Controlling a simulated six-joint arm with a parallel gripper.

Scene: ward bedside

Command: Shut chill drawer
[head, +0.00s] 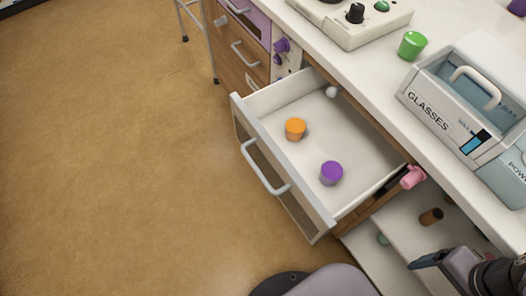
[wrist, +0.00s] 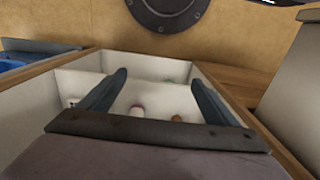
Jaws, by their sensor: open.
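An open drawer (head: 282,171) with a grey front and a bar handle (head: 262,170) juts out from the bedside unit in the head view. I cannot read any label naming it the chill drawer. An orange cup (head: 295,129) and a purple cup (head: 331,173) stand inside it. My gripper (wrist: 159,78) is open, its two fingers apart with nothing between them. In the head view, part of it shows at the lower right, apart from the drawer and its handle. In the wrist view, the fingers point toward a white-walled compartment (wrist: 150,65) with small items inside.
A white compartment (head: 388,262) at the lower right holds a brown cylinder (head: 430,216). A pink knob (head: 412,177) sits near the drawer's right end. The countertop above holds a green cup (head: 412,45) and a GLASSES box (head: 455,125). The brown floor left of the drawer is clear.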

